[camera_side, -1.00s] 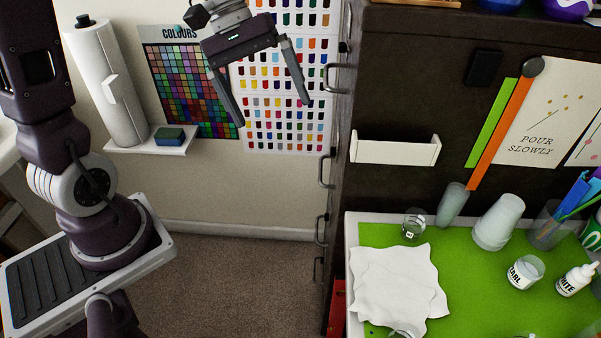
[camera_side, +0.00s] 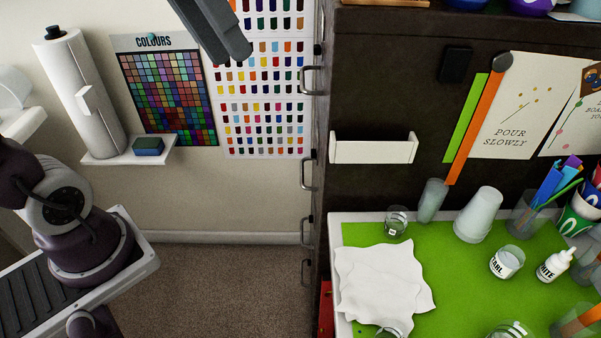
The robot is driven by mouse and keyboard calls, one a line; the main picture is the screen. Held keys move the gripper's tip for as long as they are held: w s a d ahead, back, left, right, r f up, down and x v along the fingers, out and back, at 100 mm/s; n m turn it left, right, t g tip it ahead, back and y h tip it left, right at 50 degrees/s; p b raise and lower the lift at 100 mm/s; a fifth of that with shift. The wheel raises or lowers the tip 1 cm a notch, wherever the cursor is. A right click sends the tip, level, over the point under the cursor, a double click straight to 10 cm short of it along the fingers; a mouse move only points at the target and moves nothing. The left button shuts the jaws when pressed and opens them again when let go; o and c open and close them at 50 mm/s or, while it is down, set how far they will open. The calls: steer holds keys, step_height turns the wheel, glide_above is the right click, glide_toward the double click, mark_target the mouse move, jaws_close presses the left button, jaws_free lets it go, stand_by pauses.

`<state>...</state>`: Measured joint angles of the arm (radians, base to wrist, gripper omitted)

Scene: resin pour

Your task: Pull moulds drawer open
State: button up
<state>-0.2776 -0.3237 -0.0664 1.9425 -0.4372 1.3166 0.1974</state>
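The dark cabinet (camera_side: 390,100) shows its drawer fronts almost edge-on along its left side. Several metal bar handles stick out there: the top handle (camera_side: 304,80), a second handle (camera_side: 304,172), a third handle (camera_side: 303,232) and one lower down. No drawer stands out visibly, and no label shows which is the moulds drawer. A dark part, apparently a finger of my gripper (camera_side: 222,32), reaches in from the top edge, left of the top handle and apart from it in the picture. The rest of my gripper is out of frame, so its opening is hidden.
A wall shelf (camera_side: 128,157) holds a paper roll (camera_side: 80,95) and a blue-green sponge (camera_side: 149,145). Colour charts hang behind. A green mat (camera_side: 450,300) on the right carries cups, bottles and white cloth (camera_side: 380,280). Carpet (camera_side: 220,285) left of the drawers is clear.

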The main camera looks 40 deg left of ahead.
steer(key=w+a+n+h, duration=0.2)
steer(key=w+h, duration=0.2)
steer(key=w, duration=0.6)
steer(key=w+a+n+t+h, duration=0.2)
steer(key=w+a+n+t, duration=0.15)
steer(key=w+a, duration=0.5)
steer(key=w+a+n+t+h, duration=0.1)
steer(key=w+a+n+t, duration=0.3)
steer(key=a, duration=0.7)
steer(key=m, duration=0.2)
glide_toward(302, 171)
steer(key=r+x, duration=0.1)
steer(key=x, duration=0.2)
steer(key=shift+n, duration=0.25)
steer(key=x, duration=0.2)
steer(key=f+x, duration=0.1)
steer(key=x, duration=0.4)
steer(key=shift+f, duration=0.3)
steer(key=shift+c, duration=0.2)
jaws_close()
